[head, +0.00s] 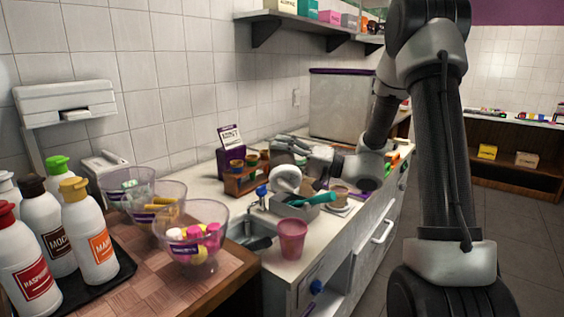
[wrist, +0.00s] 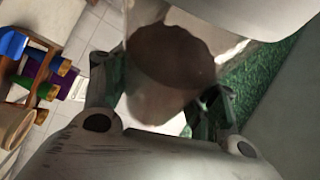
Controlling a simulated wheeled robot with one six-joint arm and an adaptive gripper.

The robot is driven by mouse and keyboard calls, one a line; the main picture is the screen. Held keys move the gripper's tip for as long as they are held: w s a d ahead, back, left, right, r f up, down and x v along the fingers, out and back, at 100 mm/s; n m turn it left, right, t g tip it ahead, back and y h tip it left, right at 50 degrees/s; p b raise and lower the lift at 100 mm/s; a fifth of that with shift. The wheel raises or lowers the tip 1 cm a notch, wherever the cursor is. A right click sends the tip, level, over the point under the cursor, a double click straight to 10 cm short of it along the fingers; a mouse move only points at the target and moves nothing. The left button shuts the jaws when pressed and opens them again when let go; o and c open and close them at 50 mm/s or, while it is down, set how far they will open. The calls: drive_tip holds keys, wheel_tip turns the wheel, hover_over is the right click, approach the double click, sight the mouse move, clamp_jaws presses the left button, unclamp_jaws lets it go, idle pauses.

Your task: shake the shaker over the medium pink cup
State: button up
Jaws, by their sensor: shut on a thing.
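A pink cup (head: 292,238) stands upright at the front edge of the white counter. My gripper (head: 290,147) is beyond and above it, over the counter near the wooden rack. In the wrist view my gripper (wrist: 158,100) is shut on a pale, see-through shaker (wrist: 140,100) with dark brown contents. A white rounded body (head: 286,178) shows just below the gripper in the head view; I cannot tell for sure whether it is the shaker. The pink cup is not visible in the wrist view.
A grey bin with a teal scoop (head: 312,199) sits just behind the pink cup. A wooden rack (head: 243,182) with small coloured cups stands to the left. Topping bowls (head: 190,268) and sauce bottles (head: 93,240) crowd the near left.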

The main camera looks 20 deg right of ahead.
sight(271, 159)
drive_tip(key=n, duration=0.1)
drive_tip(key=s+n+y, duration=0.1)
drive_tip(key=n, duration=0.1)
drive_tip(key=s+n, duration=0.1)
drive_tip(key=n, duration=0.1)
drive_tip(key=shift+a+f+g+y, duration=0.2)
drive_tip(key=shift+f+g+y, duration=0.1)
drive_tip(key=shift+f+y, duration=0.1)
drive_tip(key=n, duration=0.1)
drive_tip(key=s+n+g+y, duration=0.1)
drive_tip(key=n, duration=0.1)
drive_tip(key=s+n+g+y, duration=0.1)
drive_tip(key=n, duration=0.1)
drive_tip(key=shift+a+f, duration=0.15)
drive_tip(key=shift+f, duration=0.15)
drive_tip(key=shift+n, duration=0.3)
drive_tip(key=shift+s+r, duration=0.1)
drive_tip(key=shift+r, duration=3.4)
drive_tip(key=shift+f, duration=3.45)
drive_tip(key=shift+r, duration=3.75)
